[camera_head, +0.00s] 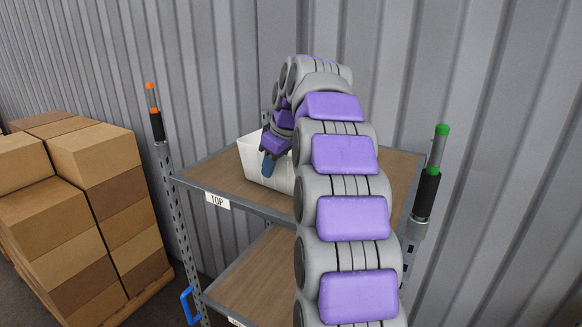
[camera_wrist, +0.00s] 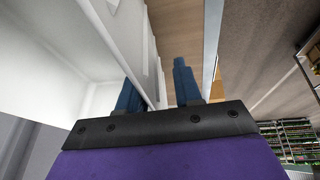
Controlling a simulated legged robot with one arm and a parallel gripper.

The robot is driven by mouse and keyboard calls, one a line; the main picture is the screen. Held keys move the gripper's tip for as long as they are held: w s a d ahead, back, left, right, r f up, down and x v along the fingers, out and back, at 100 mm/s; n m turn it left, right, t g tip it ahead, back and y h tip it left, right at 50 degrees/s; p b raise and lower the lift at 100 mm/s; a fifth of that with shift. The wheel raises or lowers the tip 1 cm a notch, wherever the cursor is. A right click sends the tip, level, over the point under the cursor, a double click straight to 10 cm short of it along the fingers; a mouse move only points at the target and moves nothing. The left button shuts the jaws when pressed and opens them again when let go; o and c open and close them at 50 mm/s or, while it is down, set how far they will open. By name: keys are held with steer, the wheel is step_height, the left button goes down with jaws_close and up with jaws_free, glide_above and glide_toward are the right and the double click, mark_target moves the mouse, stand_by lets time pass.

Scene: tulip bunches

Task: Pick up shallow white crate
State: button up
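The shallow white crate (camera_head: 251,155) stands on the top wooden shelf of a cart, partly hidden behind my arm in the head view. My gripper (camera_head: 270,160) is at its near wall, with a blue finger showing in front of that wall. In the wrist view, the white crate (camera_wrist: 60,65) fills the left side. My gripper (camera_wrist: 158,90) has its two blue fingers apart, with the crate wall between them. The left finger is on the inner side. The right finger is outside, with a gap showing between it and the wall.
The cart's top shelf (camera_head: 222,178) has a "TOP" label on its front edge, and a lower shelf (camera_head: 255,275) is beneath. Posts with an orange tip (camera_head: 152,98) and a green tip (camera_head: 439,145) rise at its sides. Stacked cardboard boxes (camera_head: 80,200) stand left; a corrugated wall is behind.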

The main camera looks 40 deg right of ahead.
steer(key=shift+d+f, duration=0.15)
steer(key=shift+d, duration=0.4)
steer(key=shift+c, duration=0.2)
steer(key=shift+d, duration=0.2)
steer(key=shift+c, duration=0.7)
steer(key=shift+d, duration=0.1)
steer(key=shift+c, duration=1.5)
steer(key=shift+a, duration=0.3)
steer(key=shift+c, duration=0.7)
steer(key=shift+a, duration=0.3)
jaws_close()
steer(key=shift+d, duration=0.4)
steer(key=shift+a, duration=0.2)
